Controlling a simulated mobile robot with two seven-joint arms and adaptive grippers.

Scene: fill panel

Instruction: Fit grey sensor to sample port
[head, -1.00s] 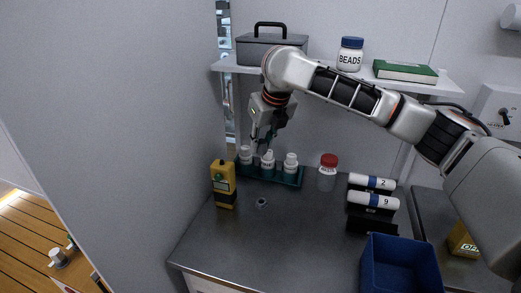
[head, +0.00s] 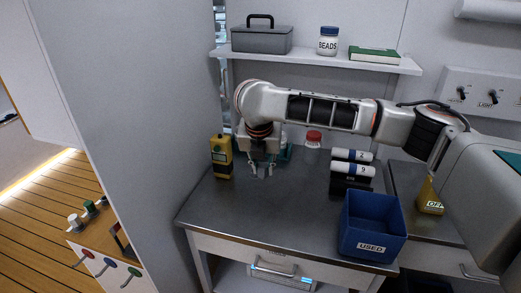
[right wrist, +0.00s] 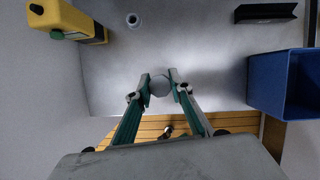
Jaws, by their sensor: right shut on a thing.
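My right gripper (head: 262,172) points down over the steel worktop, right of the yellow handheld meter. In the right wrist view the right gripper (right wrist: 161,86) is shut on a round pale grey piece (right wrist: 160,86), seen end-on, which appears to be the grey sensor. A small round fitting (right wrist: 132,19) on the worktop, possibly the sample port, is apart from the fingers, toward the top of the right wrist view. In the head view the gripper and arm hide that spot. My left gripper is not in view.
The yellow meter (head: 221,157) stands beside the gripper. A blue USED bin (head: 373,226), labelled rolls (head: 350,170) and a red-lidded jar (head: 313,139) are to the right. The arm mostly hides the green rack (head: 287,152). The worktop's front middle (head: 270,212) is clear.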

